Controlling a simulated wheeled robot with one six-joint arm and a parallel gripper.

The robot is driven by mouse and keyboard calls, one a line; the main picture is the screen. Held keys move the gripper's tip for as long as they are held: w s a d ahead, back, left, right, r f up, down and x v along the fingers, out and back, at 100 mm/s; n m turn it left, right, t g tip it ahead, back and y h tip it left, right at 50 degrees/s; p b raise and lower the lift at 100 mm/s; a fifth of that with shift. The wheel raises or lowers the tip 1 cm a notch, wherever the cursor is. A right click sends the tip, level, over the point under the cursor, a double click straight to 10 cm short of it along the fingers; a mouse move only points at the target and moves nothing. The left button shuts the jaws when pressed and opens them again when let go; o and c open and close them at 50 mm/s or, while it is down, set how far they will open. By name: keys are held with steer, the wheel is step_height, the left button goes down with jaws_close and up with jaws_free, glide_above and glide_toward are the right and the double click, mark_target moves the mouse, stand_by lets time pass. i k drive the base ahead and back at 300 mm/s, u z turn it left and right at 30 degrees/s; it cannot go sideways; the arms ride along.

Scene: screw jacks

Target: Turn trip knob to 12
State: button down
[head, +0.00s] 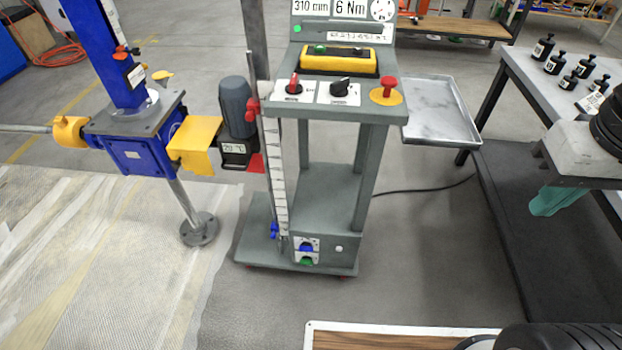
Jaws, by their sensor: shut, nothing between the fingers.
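The grey test stand's sloped panel (334,93) carries two knobs on white plates. The left knob (293,84) is red with a pointer, and the right knob (341,87) is black. The lettering and numbers around both are too small to read, so I cannot tell which is the trip knob or its setting. A card above reads 6 Nm (351,8). My gripper (556,201), with teal fingers below a grey body, is at the right edge of the view. It is shut and empty, well right of the panel, touching neither knob.
A red mushroom button (388,85) on yellow sits right of the knobs. A grey tray (440,108) juts from the stand's right side. A blue jack (133,135) stands left. A table with black weights (555,63) stands right. Floor between stand and table is clear except a cable.

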mark_target(305, 247)
steer(key=z, duration=1.85)
steer(key=k, duration=1.35)
steer(key=u, duration=1.8)
steer(key=i, duration=0.5)
